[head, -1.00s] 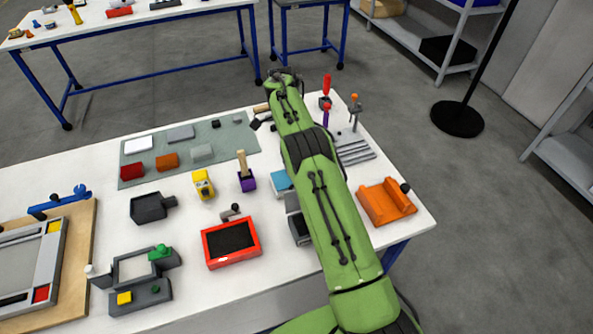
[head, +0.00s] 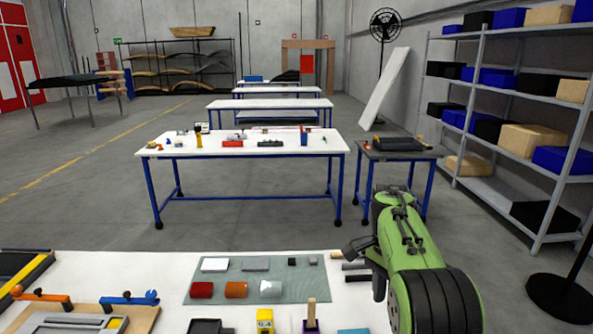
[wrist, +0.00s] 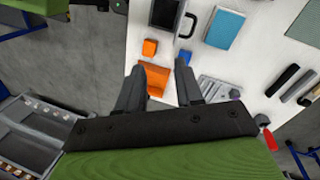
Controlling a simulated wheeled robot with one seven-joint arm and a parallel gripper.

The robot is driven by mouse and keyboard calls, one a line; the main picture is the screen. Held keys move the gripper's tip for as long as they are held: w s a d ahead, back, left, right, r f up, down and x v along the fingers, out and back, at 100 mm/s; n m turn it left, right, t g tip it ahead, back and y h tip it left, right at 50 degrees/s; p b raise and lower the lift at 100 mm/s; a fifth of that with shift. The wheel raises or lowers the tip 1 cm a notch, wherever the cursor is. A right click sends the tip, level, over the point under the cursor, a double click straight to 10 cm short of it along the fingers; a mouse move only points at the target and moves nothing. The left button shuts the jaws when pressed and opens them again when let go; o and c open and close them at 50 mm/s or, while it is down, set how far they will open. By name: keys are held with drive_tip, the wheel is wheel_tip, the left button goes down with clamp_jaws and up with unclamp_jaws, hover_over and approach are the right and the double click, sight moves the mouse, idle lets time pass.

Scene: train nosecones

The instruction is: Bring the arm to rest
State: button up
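My green arm (head: 412,262) stands raised at the lower right of the head view, over the right part of the near white table (head: 105,274).
A grey-green mat (head: 215,290) with several small blocks lies on the near table. The wrist view shows a black container (wrist: 165,14), a teal block (wrist: 224,28) and a grey tray (wrist: 35,128). A shelf rack (head: 490,195) stands at right.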

drive_tip(key=s+r+n+t, duration=0.35)
drive_tip(key=s+r, duration=0.25)
drive_tip(key=s, duration=0.2)
drive_tip(key=s+a+f+n+t, duration=0.2)
drive_tip(key=s+n, duration=0.2)
drive_tip(key=s, duration=0.5)
drive_tip(key=s+a+f+n+t+b, duration=0.1)
drive_tip(key=s+n, duration=0.4)
drive_tip(key=s, duration=0.5)
drive_tip(key=shift+s+a+f+t, duration=0.3)
drive_tip(key=shift+a+f+t, duration=0.25)
drive_tip(key=shift+a+t, duration=0.25)
